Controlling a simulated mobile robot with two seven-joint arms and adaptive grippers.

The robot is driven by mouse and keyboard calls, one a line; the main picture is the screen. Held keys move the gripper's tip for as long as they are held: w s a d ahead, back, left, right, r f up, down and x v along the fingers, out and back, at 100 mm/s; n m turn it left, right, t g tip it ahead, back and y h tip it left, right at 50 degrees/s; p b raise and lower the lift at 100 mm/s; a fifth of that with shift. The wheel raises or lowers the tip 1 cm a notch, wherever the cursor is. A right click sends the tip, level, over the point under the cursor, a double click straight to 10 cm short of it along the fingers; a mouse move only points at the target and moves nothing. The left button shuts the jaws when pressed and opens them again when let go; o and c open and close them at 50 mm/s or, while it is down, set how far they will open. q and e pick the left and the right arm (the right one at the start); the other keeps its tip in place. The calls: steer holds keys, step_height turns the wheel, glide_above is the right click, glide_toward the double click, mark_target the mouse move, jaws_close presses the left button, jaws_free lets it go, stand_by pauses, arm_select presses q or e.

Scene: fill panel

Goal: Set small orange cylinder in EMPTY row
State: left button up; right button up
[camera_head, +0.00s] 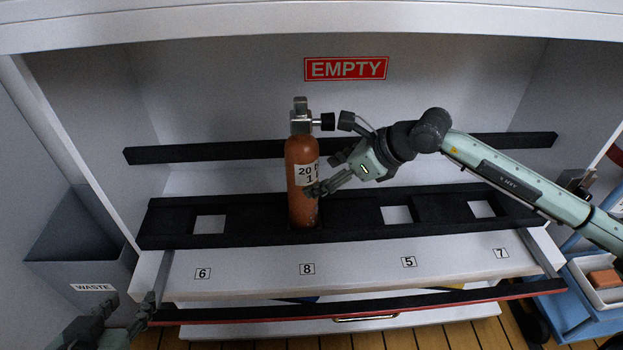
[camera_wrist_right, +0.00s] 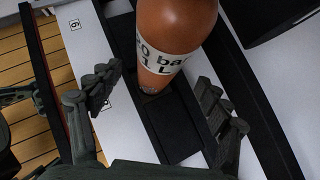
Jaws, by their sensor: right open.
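The small orange cylinder (camera_head: 302,178), with a white "20 … 1" label and a grey valve on top, stands upright in the black rack (camera_head: 258,232) under the red EMPTY sign (camera_head: 346,68), behind number 8. My right gripper (camera_head: 322,184) is open at the cylinder's right side, with a finger in front of its lower half. In the right wrist view the cylinder's lower part (camera_wrist_right: 178,28) shows between and beyond the open fingers. I cannot tell whether either finger touches it. My left gripper (camera_head: 112,322) is at the lower left, away from the rack; its jaw state is unclear.
Square openings show in the rack behind numbers 6 (camera_head: 209,224), 5 (camera_head: 397,214) and 7 (camera_head: 482,209). A black rear bar (camera_head: 210,152) runs behind the cylinder. A grey WASTE bin (camera_head: 80,262) is at left. A blue container (camera_head: 590,312) is at lower right.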

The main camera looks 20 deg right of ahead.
steer(key=v, duration=0.6)
steer(key=s+a+r+m+t+y, duration=0.1)
steer(key=s+a+r+y, duration=0.15)
steer(key=a, duration=0.35)
steer(key=s+a+r+m+y, duration=0.1)
steer(key=a+r+m+y, duration=0.1)
steer(key=a+r+y, duration=0.3)
step_height(320, 180, up, 7)
steer(key=w+m+t, duration=0.1)
steer(key=m+t, duration=0.8)
steer(key=m, duration=0.4)
steer(key=w+d+f+m+t+h, duration=0.1)
steer(key=d+f+m+h, duration=0.4)
steer(key=m, duration=0.4)
steer(key=d+f+m+t+h, duration=0.1)
steer(key=d+f+m+h, duration=0.15)
steer(key=m+h, duration=0.5)
steer(key=s+f+m+g, duration=0.4)
steer(key=f, duration=0.4)
steer(key=s+a+f+m+g, duration=0.1)
steer(key=s+f+m+g, duration=0.3)
steer(key=f, duration=0.3)
steer(key=shift+s+a+f+m, duration=0.2)
steer(key=shift+s+f+m, duration=0.2)
steer(key=shift+s, duration=0.2)
